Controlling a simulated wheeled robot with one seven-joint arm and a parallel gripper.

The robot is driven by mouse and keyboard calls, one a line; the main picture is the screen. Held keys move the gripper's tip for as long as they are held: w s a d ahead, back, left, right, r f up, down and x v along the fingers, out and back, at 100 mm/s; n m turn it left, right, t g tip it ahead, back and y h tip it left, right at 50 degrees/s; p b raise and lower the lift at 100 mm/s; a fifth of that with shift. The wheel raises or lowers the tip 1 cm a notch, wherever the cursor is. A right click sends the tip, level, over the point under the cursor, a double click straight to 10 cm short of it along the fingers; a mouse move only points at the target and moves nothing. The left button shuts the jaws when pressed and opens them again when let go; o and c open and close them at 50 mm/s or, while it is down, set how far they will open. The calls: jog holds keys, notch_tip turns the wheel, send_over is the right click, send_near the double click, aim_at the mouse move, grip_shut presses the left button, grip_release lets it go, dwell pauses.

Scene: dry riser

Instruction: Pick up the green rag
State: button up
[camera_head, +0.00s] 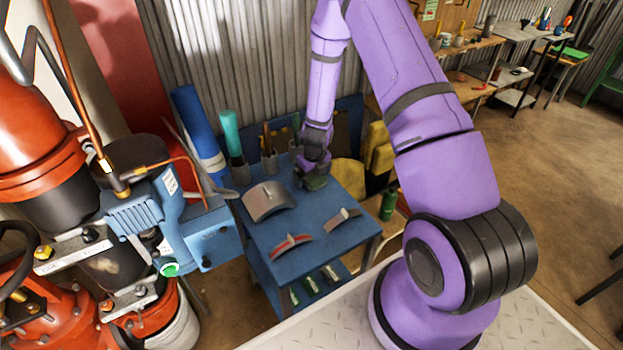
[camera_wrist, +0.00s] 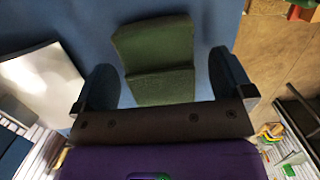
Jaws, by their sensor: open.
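The green rag (camera_wrist: 155,60) is a dark green folded cloth with a crease across it, lying on the blue table. In the wrist view it sits between the two open fingers of my gripper (camera_wrist: 163,85), with a gap on each side. In the head view the rag (camera_head: 315,183) is a small green patch at the back right of the blue table (camera_head: 290,227). My gripper (camera_head: 312,170) is right above it there and partly hides it. I cannot tell from these views how much height separates the fingers and the rag.
A grey curved plate (camera_head: 268,203) and two smaller curved pieces lie on the table. Holders with rolled items stand at its back, near a blue roll (camera_head: 199,128). A corrugated wall is behind. Red and blue machinery (camera_head: 150,215) stands left. A yellow object (camera_head: 378,150) stands right.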

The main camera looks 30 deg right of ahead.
jog(key=shift+f, duration=0.25)
jog(key=c, duration=1)
jog(key=shift+r, duration=0.2)
jog(key=shift+r, duration=4.85)
jog(key=shift+o, duration=0.4)
